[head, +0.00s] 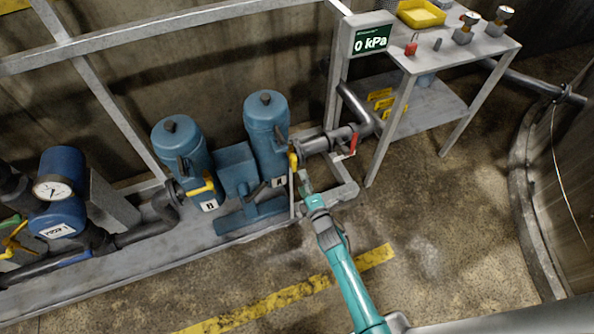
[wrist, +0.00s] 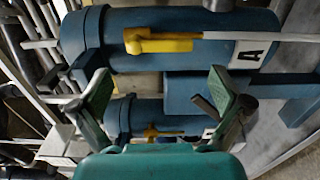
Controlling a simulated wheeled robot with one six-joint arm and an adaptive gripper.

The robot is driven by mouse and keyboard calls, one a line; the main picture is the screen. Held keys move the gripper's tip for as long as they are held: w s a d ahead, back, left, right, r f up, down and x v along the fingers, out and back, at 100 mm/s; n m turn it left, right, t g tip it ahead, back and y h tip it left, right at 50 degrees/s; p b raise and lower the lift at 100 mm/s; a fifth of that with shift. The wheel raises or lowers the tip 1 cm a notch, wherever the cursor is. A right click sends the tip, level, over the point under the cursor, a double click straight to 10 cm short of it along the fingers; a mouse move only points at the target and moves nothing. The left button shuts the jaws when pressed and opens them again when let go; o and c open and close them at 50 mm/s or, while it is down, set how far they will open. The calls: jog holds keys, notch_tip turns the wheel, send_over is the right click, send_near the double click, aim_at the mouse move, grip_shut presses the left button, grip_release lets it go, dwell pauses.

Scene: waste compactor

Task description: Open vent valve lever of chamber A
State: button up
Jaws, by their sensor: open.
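Chamber A is a blue upright canister (head: 268,140) with an "A" label. Its vent valve lever (head: 293,158) is a yellow handle on the side, with a thin pale rod below it. In the wrist view the yellow lever (wrist: 160,42) lies across the upper middle, left of the "A" label (wrist: 250,52). My gripper (head: 305,184) is in front of chamber A, just below and right of the lever. In the wrist view its fingers (wrist: 160,92) are spread wide with nothing between them. The lever appears above the fingertips, apart from them.
Chamber B (head: 183,150) stands left of A with a similar yellow lever (head: 201,187). A red-handled valve (head: 348,148) on a pipe is close right of my gripper. A metal table (head: 450,45) and a display reading 0 kPa (head: 370,40) stand beyond. The front floor is clear.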

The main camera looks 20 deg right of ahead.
jog(key=shift+s, duration=2.2)
jog(key=s+a+r+m, duration=0.1)
jog(key=s+m, duration=0.2)
jog(key=s, duration=0.5)
jog(key=s+a+r+m+g, duration=0.1)
jog(key=s+r+m, duration=0.15)
jog(key=s, duration=0.55)
jog(key=s+a+r+m, duration=0.1)
jog(key=s+m, duration=0.2)
jog(key=s, duration=0.5)
jog(key=s+a+r+m+g, duration=0.1)
jog(key=s+r+m+g, duration=0.1)
jog(key=s+r+m, duration=0.7)
jog(key=s+r, duration=0.8)
jog(key=s, duration=0.1)
jog(key=shift+r+m, duration=0.25)
jog(key=shift+m, duration=0.1)
